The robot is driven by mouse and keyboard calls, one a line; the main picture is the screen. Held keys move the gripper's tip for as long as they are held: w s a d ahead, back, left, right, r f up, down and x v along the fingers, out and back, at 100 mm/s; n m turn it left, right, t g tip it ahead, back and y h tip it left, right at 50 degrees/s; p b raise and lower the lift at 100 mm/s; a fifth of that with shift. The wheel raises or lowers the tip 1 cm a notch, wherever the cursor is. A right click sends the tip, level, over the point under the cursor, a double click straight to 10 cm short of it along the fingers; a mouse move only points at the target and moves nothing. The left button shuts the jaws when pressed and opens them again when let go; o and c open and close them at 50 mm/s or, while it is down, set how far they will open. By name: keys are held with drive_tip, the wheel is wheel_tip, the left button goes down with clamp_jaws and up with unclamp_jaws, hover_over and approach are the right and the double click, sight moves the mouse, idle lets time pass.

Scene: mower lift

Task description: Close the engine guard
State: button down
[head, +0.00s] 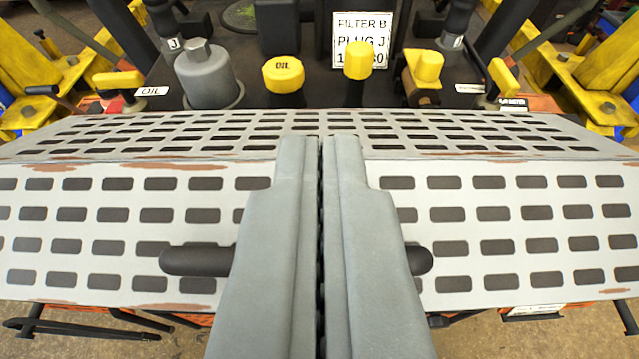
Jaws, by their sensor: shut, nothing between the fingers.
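The engine guard (500,215) is a pale grey perforated metal panel with rows of slots and some rusty edges. It spans the view's width, with a bend between its upper and front faces. A dark horizontal bar handle (197,261) crosses its front face; its middle is hidden behind my gripper. My gripper (320,145) is shut and empty, pointing away over the guard in the middle of the view. I cannot tell whether its fingers touch the guard. Behind the guard, the engine deck (310,95) shows uncovered.
On the deck stand a grey filter canister (205,75), a yellow OIL cap (283,74), a yellow plug (358,60), a yellow valve (425,68) and a white sign (362,25). Yellow lift posts (35,60) flank both sides. Concrete floor shows below.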

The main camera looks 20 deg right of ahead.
drive_tip(key=x, duration=0.2)
drive_tip(key=shift+w+d+f, duration=0.1)
drive_tip(key=shift+w, duration=0.25)
drive_tip(key=shift+s+a+f, duration=0.2)
drive_tip(key=shift+s+f, duration=0.4)
drive_tip(key=shift+f, duration=0.2)
drive_tip(key=shift+s+a+f, duration=0.15)
drive_tip(key=shift+s+f, duration=0.4)
drive_tip(key=shift+f, duration=0.25)
drive_tip(key=shift+f, duration=0.1)
